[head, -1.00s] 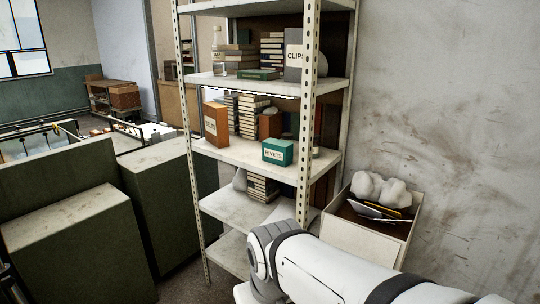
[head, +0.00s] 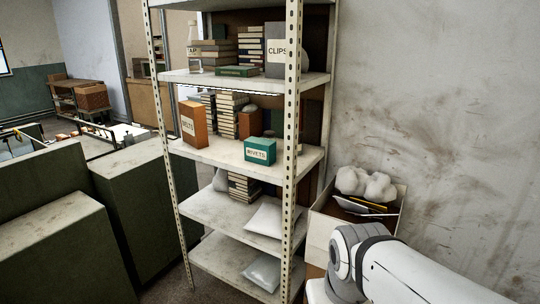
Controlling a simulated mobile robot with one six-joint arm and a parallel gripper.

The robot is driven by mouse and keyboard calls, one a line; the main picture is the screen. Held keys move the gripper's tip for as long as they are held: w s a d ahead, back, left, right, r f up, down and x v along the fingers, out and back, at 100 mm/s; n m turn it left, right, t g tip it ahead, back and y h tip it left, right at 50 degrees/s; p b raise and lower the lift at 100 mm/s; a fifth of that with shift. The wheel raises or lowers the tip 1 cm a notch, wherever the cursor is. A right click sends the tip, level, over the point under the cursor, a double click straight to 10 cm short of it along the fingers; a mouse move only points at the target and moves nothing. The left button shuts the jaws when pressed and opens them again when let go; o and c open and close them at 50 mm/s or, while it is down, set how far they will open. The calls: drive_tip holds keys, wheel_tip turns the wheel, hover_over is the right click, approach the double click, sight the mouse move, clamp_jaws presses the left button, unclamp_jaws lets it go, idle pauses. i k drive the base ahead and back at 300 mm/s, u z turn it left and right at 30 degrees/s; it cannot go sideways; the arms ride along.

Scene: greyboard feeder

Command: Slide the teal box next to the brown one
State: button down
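The teal box (head: 260,150), labelled RIVETS, stands on the middle shelf (head: 215,153) near the front edge, close to the right front post. An orange-brown box (head: 193,124) with a white label stands upright at the left end of the same shelf. A gap of bare shelf lies between the two boxes. Another brown block (head: 249,124) stands further back, behind the teal box and beside the book stacks. My gripper is not in view; only a white and grey part of my arm shows at the lower right, well below and right of the teal box.
Perforated metal posts (head: 291,130) frame the shelf front. The shelf above (head: 225,83) holds books and a grey CLIPS box (head: 280,51). Lower shelves hold white bags (head: 264,221). An open carton (head: 322,230) stands right of the rack, and green cabinets (head: 140,190) stand left.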

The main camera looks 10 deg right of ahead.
sight(262, 151)
drive_tip(key=u, duration=0.05)
drive_tip(key=i, duration=1.5)
drive_tip(key=z, duration=0.05)
